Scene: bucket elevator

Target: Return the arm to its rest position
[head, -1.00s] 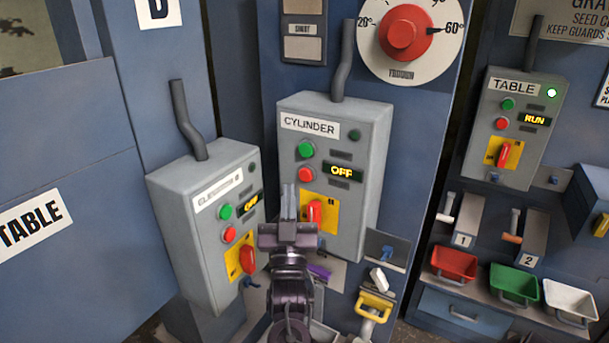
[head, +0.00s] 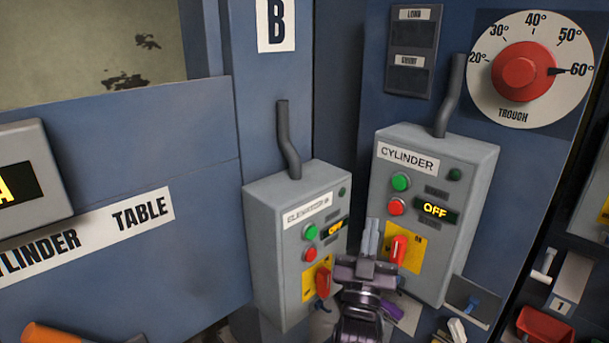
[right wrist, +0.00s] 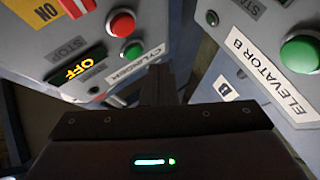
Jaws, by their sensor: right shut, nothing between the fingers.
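My right gripper (head: 370,238) is shut and empty in the head view. It stands in front of the gap between two grey control boxes and overlaps their near edges in the picture; I cannot tell any contact. The cylinder box (head: 478,190) has green and red buttons, a lit OFF display (head: 435,210) and a red switch (head: 398,249) on a yellow plate. The elevator box (head: 268,250) has the same layout, with a red switch (head: 322,281). In the right wrist view the gripper (right wrist: 155,85) points between the cylinder box and the elevator B box. My left gripper is not in view.
A dial (head: 525,70) marked TROUGH points to about 60°. Blue machine panels (head: 120,130) fill the left and back. Bent grey conduits (head: 288,140) rise from the boxes. A red bin (head: 548,325) and a white-handled lever (head: 545,265) stand at the lower right.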

